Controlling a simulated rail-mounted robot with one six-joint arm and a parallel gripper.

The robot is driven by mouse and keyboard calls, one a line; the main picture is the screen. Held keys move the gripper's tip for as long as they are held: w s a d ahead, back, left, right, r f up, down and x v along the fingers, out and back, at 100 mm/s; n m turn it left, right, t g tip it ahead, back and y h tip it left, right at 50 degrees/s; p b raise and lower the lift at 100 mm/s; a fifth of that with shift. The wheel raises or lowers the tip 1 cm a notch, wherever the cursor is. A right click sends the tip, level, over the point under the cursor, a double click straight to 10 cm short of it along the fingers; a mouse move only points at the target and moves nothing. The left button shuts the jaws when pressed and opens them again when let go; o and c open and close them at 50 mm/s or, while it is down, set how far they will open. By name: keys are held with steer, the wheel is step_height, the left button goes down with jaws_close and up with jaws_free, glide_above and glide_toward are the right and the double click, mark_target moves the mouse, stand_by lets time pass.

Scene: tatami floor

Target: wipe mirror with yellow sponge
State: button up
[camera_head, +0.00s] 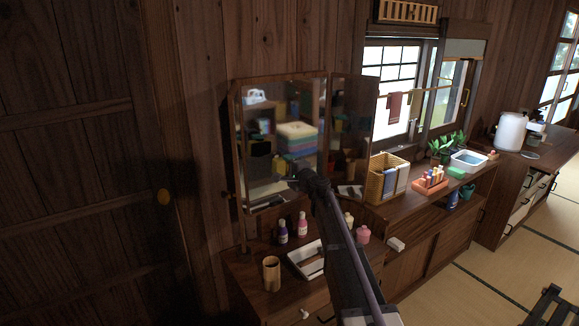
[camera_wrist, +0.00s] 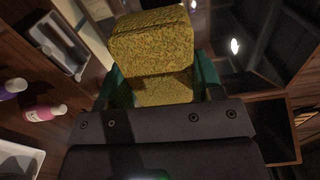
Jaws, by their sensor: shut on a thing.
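A yellow, speckled sponge (camera_wrist: 152,45) is held between the green fingers of my gripper (camera_wrist: 160,86) in the wrist view. The wood-framed mirror (camera_head: 262,135) stands upright against the wall in the head view, with a second panel (camera_head: 352,110) angled at its right. My gripper (camera_head: 300,180) is in front of the lower right part of the main panel. The sponge cannot be made out in the head view. Whether it touches the glass cannot be told.
Below the mirror, the counter holds a wooden cup (camera_head: 271,273), purple (camera_head: 282,232) and pink (camera_head: 302,225) bottles and a white tray (camera_head: 303,258). A wicker basket (camera_head: 386,178), an orange rack of small bottles (camera_head: 430,181) and a basin (camera_head: 468,161) stand to the right.

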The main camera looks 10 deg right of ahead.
steer(key=f+b+x, duration=0.1)
steer(key=x, duration=0.5)
steer(key=shift+f, duration=0.2)
steer(key=shift+x, duration=1)
stand_by(0.4)
steer(key=d, duration=0.1)
steer(key=w+d, duration=0.1)
steer(key=d, duration=0.1)
steer(key=shift+w+d, duration=0.3)
steer(key=a, duration=0.1)
steer(key=s+a, duration=0.1)
steer(key=a, duration=0.2)
steer(key=shift+s, duration=0.35)
